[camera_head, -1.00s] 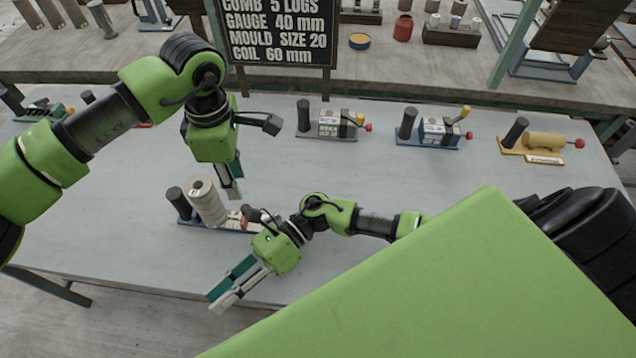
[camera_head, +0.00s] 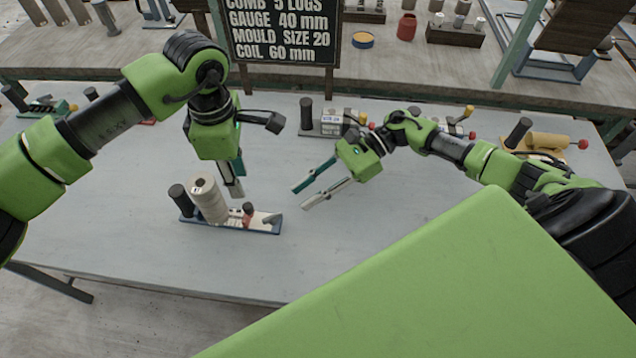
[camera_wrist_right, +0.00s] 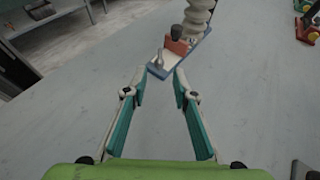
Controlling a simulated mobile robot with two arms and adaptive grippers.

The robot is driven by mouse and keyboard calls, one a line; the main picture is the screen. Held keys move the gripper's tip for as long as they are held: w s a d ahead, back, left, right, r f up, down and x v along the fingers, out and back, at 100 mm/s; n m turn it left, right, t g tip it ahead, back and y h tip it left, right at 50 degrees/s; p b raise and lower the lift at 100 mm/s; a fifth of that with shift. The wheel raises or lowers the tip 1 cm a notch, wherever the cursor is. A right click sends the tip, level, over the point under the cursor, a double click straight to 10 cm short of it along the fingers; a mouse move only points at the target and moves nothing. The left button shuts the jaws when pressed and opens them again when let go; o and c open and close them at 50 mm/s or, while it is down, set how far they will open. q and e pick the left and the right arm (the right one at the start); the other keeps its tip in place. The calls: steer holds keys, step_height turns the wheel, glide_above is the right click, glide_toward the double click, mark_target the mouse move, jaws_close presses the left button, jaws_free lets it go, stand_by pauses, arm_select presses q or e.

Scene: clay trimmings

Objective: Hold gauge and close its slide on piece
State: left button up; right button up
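The gauge (camera_head: 237,226) lies on the grey table, a blue base with a black post (camera_head: 180,200) at its left end and a red slide with a black knob (camera_head: 248,213) toward its right. A pale cylindrical piece (camera_head: 208,200) stands between post and slide; a gap shows between piece and slide. In the right wrist view the slide (camera_wrist_right: 178,46) is beyond my fingertips. My left gripper (camera_head: 235,188) points down just behind the piece, its fingers overlapping in view. My right gripper (camera_head: 298,198) is open and empty, right of the gauge; its parted fingers also show in the wrist view (camera_wrist_right: 158,76).
Along the table's back stand a grey gauge (camera_head: 328,124), a blue gauge partly hidden by my right arm, and a yellow gauge with a tan roll (camera_head: 546,141). A black sign (camera_head: 282,30) lists sizes. The table front (camera_head: 150,265) is clear.

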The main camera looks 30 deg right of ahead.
mark_target(277, 213)
steer(key=x, duration=1)
steer(key=shift+a, duration=0.25)
